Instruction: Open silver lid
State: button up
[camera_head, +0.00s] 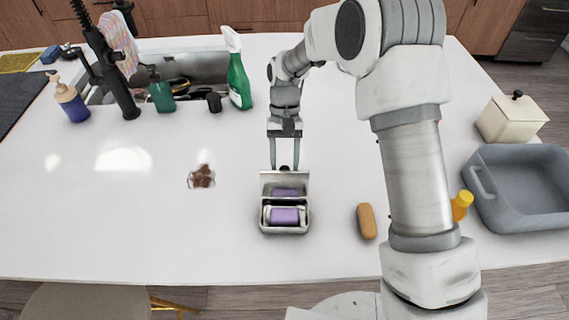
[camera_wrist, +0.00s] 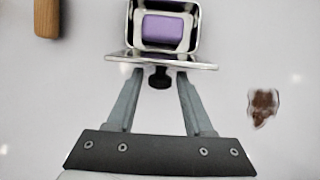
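The silver lid (camera_head: 285,177) stands raised, roughly upright, at the far edge of a small metal box (camera_head: 286,231). A purple block (camera_head: 285,216) lies inside the open box and also shows in the wrist view (camera_wrist: 163,30). In the wrist view the lid (camera_wrist: 190,66) is seen nearly edge-on, with its black knob (camera_wrist: 159,78) pointing toward my gripper. My gripper (camera_head: 284,166) is behind the lid. Its fingers (camera_wrist: 159,76) are apart, one on each side of the knob, with visible gaps. The fingertips are close to the lid; I cannot tell whether they touch it.
A brown stain (camera_head: 202,177) lies left of the box, and a wooden block (camera_head: 367,221) lies right. A grey basin (camera_head: 520,187) and a cream lidded container (camera_head: 511,120) stand at the far right. A green spray bottle (camera_head: 238,78) stands by the sink. The left counter is mostly clear.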

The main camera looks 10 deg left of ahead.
jog(key=shift+o, duration=0.7)
jog(key=shift+r, duration=0.15)
jog(key=v, duration=1.7)
jog(key=shift+r, duration=0.15)
jog(key=shift+w, duration=0.1)
